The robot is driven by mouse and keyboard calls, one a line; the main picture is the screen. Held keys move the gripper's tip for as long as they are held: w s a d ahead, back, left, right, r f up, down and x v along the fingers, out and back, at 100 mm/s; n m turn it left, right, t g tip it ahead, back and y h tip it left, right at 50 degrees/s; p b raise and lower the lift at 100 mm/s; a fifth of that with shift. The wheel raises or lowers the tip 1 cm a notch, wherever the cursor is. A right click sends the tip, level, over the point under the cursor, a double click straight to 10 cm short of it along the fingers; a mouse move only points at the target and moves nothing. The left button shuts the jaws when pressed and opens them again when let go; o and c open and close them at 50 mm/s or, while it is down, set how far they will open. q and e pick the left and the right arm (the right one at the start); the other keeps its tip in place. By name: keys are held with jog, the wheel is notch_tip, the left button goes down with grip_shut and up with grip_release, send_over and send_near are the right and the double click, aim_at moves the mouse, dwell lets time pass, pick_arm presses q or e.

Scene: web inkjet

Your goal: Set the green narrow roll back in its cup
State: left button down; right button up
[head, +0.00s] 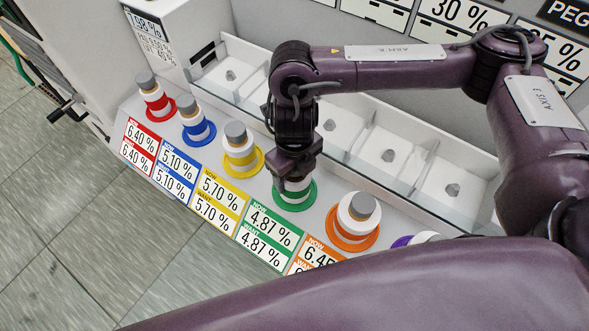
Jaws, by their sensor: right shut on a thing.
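My right gripper (293,184) points down over the green cup and is shut on the green narrow roll (294,186). Only a little of the roll's pale body shows between and below the dark fingers. The green cup shows as a green ring (306,197) around the roll's lower end, on the pale ledge. The roll looks upright and within the ring, but the gripper hides whether it is fully seated. The green sign (268,232) in front reads 4.87 % on both lines. My left gripper is not in view.
Rolls in red (158,104), blue (195,128), yellow (239,156) and orange (354,222) cups stand along the same ledge. A purple cup (402,241) is partly hidden by my arm. White bins (384,150) lie behind the row. Open floor (70,230) is at lower left.

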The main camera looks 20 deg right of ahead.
jog(key=shift+f, duration=0.2)
dwell(0.4)
jog(key=o, duration=1.4)
jog(key=shift+r+p, duration=0.45)
jog(key=shift+r, duration=3.5)
